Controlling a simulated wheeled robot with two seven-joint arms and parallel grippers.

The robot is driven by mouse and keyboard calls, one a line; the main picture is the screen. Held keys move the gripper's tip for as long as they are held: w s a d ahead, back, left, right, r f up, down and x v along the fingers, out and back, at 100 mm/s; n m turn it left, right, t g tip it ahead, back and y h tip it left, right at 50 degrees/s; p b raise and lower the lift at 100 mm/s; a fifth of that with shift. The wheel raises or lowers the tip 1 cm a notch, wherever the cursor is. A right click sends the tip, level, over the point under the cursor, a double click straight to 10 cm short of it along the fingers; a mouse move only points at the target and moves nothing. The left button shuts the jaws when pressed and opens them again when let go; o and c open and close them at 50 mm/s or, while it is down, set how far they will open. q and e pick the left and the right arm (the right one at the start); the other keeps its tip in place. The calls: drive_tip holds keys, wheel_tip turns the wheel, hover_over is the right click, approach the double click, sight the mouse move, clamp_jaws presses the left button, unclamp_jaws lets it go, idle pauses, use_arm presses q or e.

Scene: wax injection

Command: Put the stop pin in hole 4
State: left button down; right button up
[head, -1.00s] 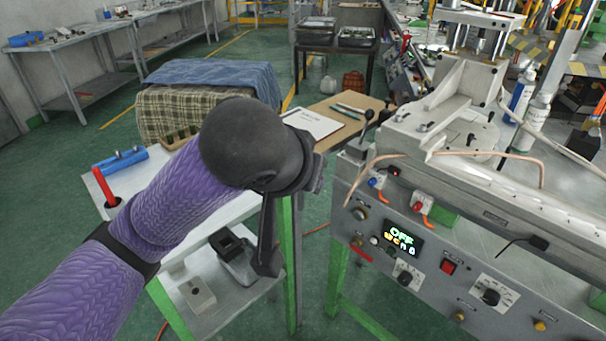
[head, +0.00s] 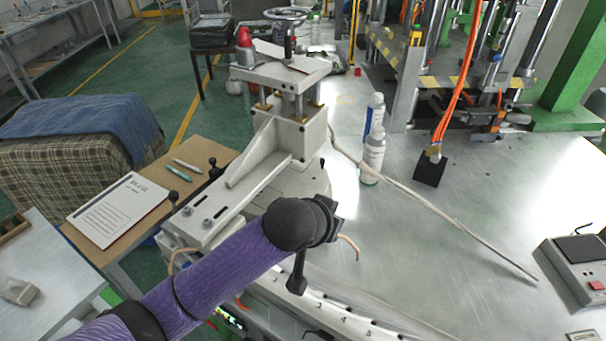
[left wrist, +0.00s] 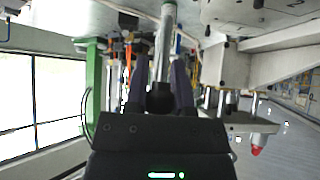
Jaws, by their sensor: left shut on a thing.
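My left gripper (head: 298,282) is over the near side of the machine in the head view, its dark fingers pointing down above a white rail (head: 330,312). In the left wrist view my left gripper (left wrist: 161,84) is shut on the stop pin (left wrist: 166,38), a grey metal rod with a dark knob between the fingers. The rod extends away from the fingers. The pin is not clear in the head view. My right gripper is not in view.
A grey clamp block with a raised plate (head: 280,72) stands behind my arm. Two bottles (head: 373,155) and a pale hose (head: 440,210) are on the metal table to the right. A control box (head: 580,268) sits at the right edge.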

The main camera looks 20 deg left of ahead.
use_arm(q)
drive_tip(key=s+d+f+m+g+h+p, duration=0.1)
drive_tip(key=s+d+f+m+h+p, duration=0.1)
drive_tip(key=s+d+p, duration=0.5)
drive_tip(key=m+p, duration=0.1)
drive_tip(key=p, duration=0.2)
drive_tip(key=shift+s+f, duration=0.15)
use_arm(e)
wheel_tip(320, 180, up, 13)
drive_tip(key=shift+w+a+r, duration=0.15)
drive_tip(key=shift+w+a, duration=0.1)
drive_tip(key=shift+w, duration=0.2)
use_arm(q)
drive_tip(key=shift+p, duration=0.35)
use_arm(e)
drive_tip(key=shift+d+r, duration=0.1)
use_arm(q)
wheel_tip(320, 180, down, 6)
drive_tip(key=b, duration=0.4)
drive_tip(key=shift+b, duration=0.3)
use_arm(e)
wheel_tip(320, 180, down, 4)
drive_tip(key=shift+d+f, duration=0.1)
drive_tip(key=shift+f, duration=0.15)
use_arm(q)
drive_tip(key=shift+p, duration=0.6)
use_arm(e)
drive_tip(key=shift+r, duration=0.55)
